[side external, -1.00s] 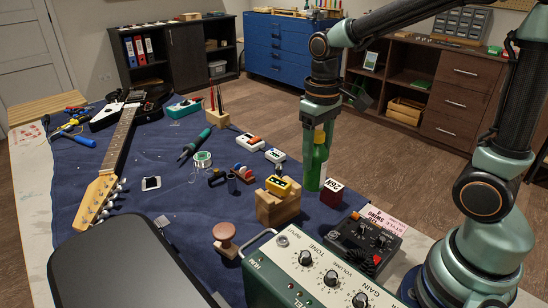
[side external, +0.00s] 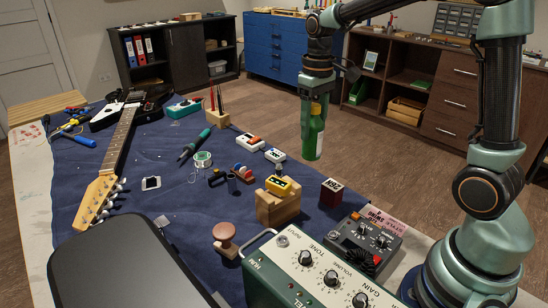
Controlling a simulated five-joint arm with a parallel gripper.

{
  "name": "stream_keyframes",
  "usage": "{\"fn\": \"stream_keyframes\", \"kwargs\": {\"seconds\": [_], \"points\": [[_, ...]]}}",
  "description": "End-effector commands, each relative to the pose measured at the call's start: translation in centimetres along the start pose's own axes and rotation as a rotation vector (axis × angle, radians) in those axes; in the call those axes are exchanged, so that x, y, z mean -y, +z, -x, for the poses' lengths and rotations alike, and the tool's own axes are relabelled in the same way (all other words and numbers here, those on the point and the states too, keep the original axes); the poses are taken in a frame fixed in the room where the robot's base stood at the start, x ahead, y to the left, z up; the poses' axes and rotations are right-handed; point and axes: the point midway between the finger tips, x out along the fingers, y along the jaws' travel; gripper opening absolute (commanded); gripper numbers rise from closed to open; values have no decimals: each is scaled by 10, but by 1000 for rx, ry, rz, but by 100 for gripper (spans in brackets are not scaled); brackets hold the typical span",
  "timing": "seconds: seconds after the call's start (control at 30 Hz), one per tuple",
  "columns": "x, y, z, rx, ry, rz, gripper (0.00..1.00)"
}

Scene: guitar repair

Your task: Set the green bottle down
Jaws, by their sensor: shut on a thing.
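The green bottle (side external: 314,142) hangs upright from my gripper (side external: 314,106) in the side external view, right of centre. The jaws are shut around its upper part, so its neck is mostly hidden. Its base shows against the background around the far right edge of the blue cloth (side external: 135,190). The bottle looks raised off the table, though the exact height and whether it is over the cloth or just past its edge I cannot tell.
Below the bottle in the picture stand a dark red block (side external: 331,192) and a wooden block with a yellow item (side external: 278,204). White pedals (side external: 249,143) lie to the left. A green amplifier (side external: 310,275) and a black pedal box (side external: 365,243) fill the front.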

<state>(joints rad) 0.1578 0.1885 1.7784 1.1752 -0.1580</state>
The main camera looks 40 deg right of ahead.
Motion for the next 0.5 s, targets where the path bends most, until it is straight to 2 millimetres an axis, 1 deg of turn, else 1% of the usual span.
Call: {"fn": "stream_keyframes", "kwargs": {"seconds": [0.03,0.1,0.3,0.4,0.5], "points": [[0,1,-14,5,-1,0,0],[0,1,-31,6,-1,0,0],[0,1,-75,4,-1,0,0],[0,0,-89,2,0,0,0],[0,0,-95,0,0,0,0]]}}
